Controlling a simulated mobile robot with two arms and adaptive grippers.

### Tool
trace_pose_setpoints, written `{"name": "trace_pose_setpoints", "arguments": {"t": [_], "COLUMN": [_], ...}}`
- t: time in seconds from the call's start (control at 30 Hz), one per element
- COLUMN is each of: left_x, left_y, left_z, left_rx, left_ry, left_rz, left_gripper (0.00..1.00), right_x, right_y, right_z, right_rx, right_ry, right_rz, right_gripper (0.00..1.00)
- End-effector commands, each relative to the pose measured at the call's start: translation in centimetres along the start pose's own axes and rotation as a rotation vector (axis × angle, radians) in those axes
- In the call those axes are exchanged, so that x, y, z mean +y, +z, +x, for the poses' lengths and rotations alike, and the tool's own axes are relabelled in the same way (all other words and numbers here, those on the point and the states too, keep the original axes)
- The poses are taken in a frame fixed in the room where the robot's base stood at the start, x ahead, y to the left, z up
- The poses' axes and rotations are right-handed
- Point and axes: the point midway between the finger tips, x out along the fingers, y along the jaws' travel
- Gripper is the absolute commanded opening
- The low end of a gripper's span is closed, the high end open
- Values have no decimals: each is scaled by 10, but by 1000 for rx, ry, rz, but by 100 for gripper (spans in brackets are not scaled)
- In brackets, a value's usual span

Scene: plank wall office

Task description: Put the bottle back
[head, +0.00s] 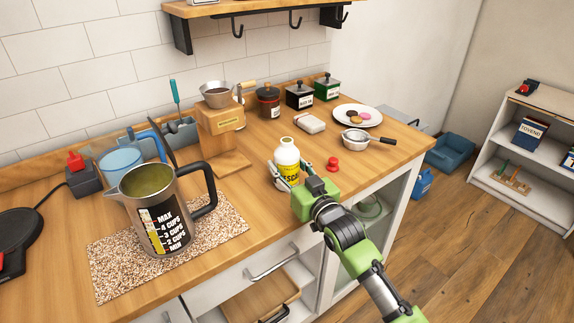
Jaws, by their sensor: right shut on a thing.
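The bottle (287,158) is white with a yellow label and dark lettering, and its mouth looks uncapped. It stands upright at the front middle of the wooden counter. My right gripper (288,177) is green and grey and reaches in from the lower right. It is shut on the lower part of the bottle, with a finger on either side. I cannot tell whether the bottle's base touches the counter. A small red cap-like piece (332,164) sits on the counter to the right of the bottle. My left gripper is not in view.
A kettle (160,222) stands on a speckled mat (112,268) at left. A wooden stand (219,135) with a metal filter is behind the bottle. A strainer (357,141), a plate (341,112) and a white packet (310,123) lie at right. Jars line the back.

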Motion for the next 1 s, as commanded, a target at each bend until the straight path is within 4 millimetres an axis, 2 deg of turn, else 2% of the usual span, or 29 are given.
{"name": "trace_pose_setpoints", "arguments": {"t": [0.3,0.33,0.4,0.8,1.0], "left_x": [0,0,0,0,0], "left_y": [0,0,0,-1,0], "left_z": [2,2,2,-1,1], "left_rx": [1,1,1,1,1], "left_ry": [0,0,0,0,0], "left_rz": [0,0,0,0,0], "left_gripper": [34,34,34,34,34], "right_x": [-1,-1,-1,0,0], "right_y": [3,3,3,-2,1], "right_z": [0,0,0,-1,-29], "right_rx": [2,1,1,0,-1], "right_ry": [-1,-1,-1,0,-1], "right_rz": [0,0,0,0,0], "right_gripper": [13,48,60,60,60]}}
